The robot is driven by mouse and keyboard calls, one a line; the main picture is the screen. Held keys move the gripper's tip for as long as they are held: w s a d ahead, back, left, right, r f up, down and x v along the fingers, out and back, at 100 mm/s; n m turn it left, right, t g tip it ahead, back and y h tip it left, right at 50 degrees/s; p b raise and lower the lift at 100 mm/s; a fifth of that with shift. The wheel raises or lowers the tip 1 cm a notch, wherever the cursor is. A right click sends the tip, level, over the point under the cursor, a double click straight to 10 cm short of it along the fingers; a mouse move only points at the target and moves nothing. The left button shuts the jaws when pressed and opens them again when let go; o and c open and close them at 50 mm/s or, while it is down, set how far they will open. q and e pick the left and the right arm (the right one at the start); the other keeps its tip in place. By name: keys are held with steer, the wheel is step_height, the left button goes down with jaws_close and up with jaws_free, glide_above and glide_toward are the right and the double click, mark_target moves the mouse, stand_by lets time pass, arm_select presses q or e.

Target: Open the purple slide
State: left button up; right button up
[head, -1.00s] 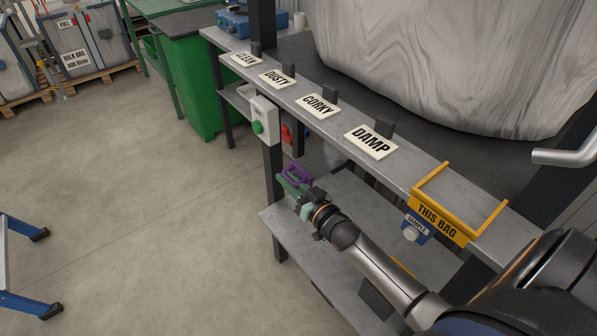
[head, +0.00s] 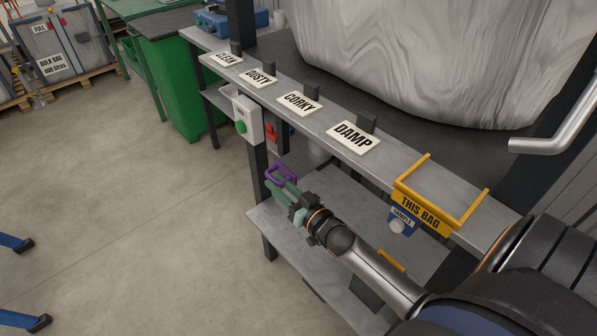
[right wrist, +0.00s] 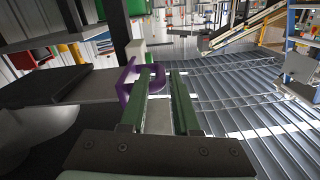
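The purple slide (head: 281,172) shows as a purple loop handle below the front of the steel bench, near its dark post. It also shows in the right wrist view (right wrist: 124,88), left of the middle. My right gripper (head: 281,189) reaches in beside the handle at lower-shelf height. In the right wrist view its two green fingers (right wrist: 163,72) stand apart with a clear gap. The left finger overlaps the handle; I cannot tell whether it passes through the loop or only in front of it. My left gripper is not in view.
The bench edge (head: 320,122) carries CLEAN, DUSTY, CORKY and DAMP signs (head: 353,138). A yellow THIS BAG bracket (head: 421,211) and a blue SAMPLE tag (head: 401,221) are at its right. A control box with a green button (head: 246,119) hangs on the post.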

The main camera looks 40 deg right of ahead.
steer(key=s, duration=0.9)
steer(key=shift+s+d, duration=0.35)
steer(key=shift+s, duration=0.05)
steer(key=s+a+f+n+g+y+p, duration=0.1)
steer(key=s+a+f+n+g+p, duration=0.1)
steer(key=s+a+f+g, duration=0.7)
steer(key=s+a+f+n, duration=0.1)
steer(key=s+a+f, duration=0.2)
steer(key=s+a, duration=0.1)
steer(key=shift+s+a+f, duration=0.2)
steer(key=shift+a+f, duration=0.15)
steer(key=shift+a, duration=0.05)
steer(key=shift+d, duration=0.1)
stand_by(0.5)
